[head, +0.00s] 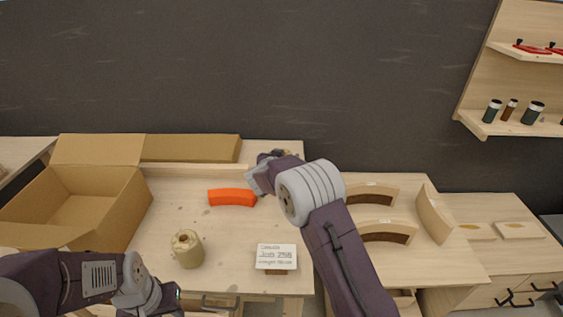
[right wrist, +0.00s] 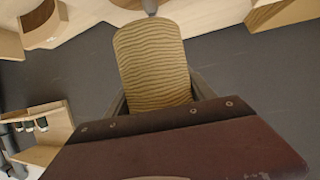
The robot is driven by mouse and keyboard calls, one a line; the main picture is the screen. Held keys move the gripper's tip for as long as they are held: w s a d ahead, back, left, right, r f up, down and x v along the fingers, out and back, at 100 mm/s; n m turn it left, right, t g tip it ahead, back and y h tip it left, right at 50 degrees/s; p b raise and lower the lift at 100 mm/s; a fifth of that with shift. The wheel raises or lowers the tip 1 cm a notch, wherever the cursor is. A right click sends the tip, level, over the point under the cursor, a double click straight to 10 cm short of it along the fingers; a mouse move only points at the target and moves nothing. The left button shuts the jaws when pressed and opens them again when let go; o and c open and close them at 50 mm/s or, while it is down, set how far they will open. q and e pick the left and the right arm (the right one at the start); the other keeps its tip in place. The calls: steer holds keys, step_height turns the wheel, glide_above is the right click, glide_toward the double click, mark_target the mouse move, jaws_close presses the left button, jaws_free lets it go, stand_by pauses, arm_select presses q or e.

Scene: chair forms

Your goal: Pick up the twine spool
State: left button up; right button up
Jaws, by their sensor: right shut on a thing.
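An orange curved piece (head: 232,197) and a written card (head: 276,256) lie nearby. An open cardboard box (head: 125,208) is at left. Curved wooden forms (head: 386,231) stand at right, below a wall shelf (head: 500,127) with jars.

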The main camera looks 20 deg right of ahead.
steer(key=s+d+r, duration=0.5)
steer(key=s+r, duration=0.1)
steer(key=s, duration=0.3)
steer(key=shift+s, duration=0.1)
